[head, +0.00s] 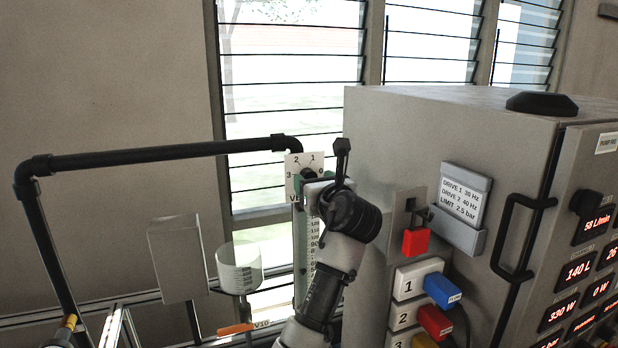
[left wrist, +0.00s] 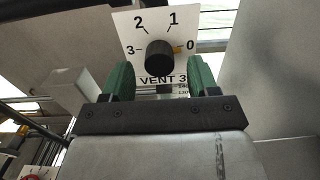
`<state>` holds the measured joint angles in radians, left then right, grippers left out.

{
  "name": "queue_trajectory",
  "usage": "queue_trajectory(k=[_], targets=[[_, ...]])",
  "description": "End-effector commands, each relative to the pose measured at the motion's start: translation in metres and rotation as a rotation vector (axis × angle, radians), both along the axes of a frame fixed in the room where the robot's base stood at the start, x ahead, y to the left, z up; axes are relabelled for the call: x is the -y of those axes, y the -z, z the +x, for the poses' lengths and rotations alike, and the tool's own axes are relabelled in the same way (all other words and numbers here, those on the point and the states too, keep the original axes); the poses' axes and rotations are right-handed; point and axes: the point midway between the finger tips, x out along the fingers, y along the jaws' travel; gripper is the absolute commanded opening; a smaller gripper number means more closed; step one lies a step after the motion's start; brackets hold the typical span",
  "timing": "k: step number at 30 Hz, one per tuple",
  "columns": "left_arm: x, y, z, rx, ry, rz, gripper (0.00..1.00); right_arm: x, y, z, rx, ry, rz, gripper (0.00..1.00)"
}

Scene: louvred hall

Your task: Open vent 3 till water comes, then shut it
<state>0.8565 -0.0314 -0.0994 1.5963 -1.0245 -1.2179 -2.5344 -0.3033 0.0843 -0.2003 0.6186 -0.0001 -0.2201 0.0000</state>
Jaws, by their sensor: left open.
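The vent 3 dial plate (head: 293,163) is white with marks 0 to 3; it fills the upper middle of the left wrist view (left wrist: 130,22). Its black round knob (left wrist: 159,54) has a yellow pointer at the 0 side. My left gripper (left wrist: 160,72), with green fingers, is open, one finger on each side of the knob in the picture; I cannot tell whether they touch it. In the head view the gripper (head: 312,183) partly hides the plate. A clear graduated cup (head: 240,272) stands below left; no water shows in it. My right gripper is out of view.
A black pipe (head: 140,156) runs from the left to the dial plate. A grey cabinet (head: 440,120) with a black handle (head: 512,238) and lit readouts stands close on the right. A grey panel (head: 176,260) and a scaled tube (head: 301,262) are nearby.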

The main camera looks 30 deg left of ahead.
Motion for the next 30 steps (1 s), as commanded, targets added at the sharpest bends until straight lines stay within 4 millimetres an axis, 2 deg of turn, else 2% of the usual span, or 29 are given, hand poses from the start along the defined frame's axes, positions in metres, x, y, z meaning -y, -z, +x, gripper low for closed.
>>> queue_trajectory(k=[3,24,25,30], targets=[[-0.011,0.000,0.010,0.000,0.000,0.000,0.60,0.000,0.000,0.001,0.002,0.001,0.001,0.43],[-0.023,0.000,0.021,0.001,0.001,-0.001,0.60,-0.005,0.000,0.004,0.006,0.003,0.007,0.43],[-0.023,0.000,0.021,0.001,0.001,-0.001,0.58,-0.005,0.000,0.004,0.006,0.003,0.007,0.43],[-0.023,0.000,0.020,0.001,0.001,-0.001,0.32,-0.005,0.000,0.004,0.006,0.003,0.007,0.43]])
